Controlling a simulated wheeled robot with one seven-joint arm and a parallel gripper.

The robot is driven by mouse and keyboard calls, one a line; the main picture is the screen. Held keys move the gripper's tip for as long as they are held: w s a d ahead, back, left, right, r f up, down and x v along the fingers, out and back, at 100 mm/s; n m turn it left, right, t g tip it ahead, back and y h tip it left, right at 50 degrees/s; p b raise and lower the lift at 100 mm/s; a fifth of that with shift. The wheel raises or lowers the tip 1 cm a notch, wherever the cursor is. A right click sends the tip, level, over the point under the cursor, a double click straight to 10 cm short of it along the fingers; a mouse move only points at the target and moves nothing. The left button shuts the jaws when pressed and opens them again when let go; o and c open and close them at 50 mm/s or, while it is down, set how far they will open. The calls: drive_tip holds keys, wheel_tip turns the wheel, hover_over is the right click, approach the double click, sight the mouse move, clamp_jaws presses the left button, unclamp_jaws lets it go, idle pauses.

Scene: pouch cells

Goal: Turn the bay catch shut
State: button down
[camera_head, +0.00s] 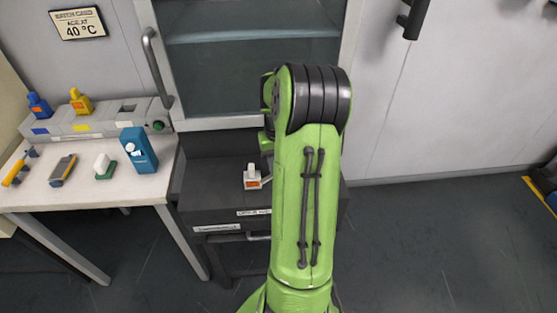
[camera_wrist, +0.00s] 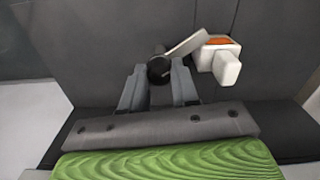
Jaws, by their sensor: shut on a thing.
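In the wrist view my gripper (camera_wrist: 159,88) is shut, its two grey fingers on either side of a dark round knob (camera_wrist: 160,68). A pale grey lever (camera_wrist: 190,47) runs from the knob up to the right; together they look like the bay catch. The lever's far end lies close to a white block with an orange top (camera_wrist: 228,68); I cannot tell whether they touch. This block also shows in the head view (camera_head: 252,180), on the dark cabinet. In the head view my arm hides the gripper and the catch.
The dark cabinet (camera_head: 215,190) has labels and a handle in front, below a glass-fronted unit (camera_head: 240,70). At left a white table (camera_head: 100,190) bears a grey rack (camera_head: 90,122), a blue box (camera_head: 138,150) and small tools. Floor at right is mostly clear.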

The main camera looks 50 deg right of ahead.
drive_tip(key=m+p, duration=0.1)
drive_tip(key=m, duration=0.6)
idle(0.6)
drive_tip(key=c, duration=0.8)
unclamp_jaws()
drive_tip(key=shift+c, duration=0.2)
wheel_tip(320, 180, up, 16)
drive_tip(key=p, duration=0.5)
drive_tip(key=shift+f, duration=0.15)
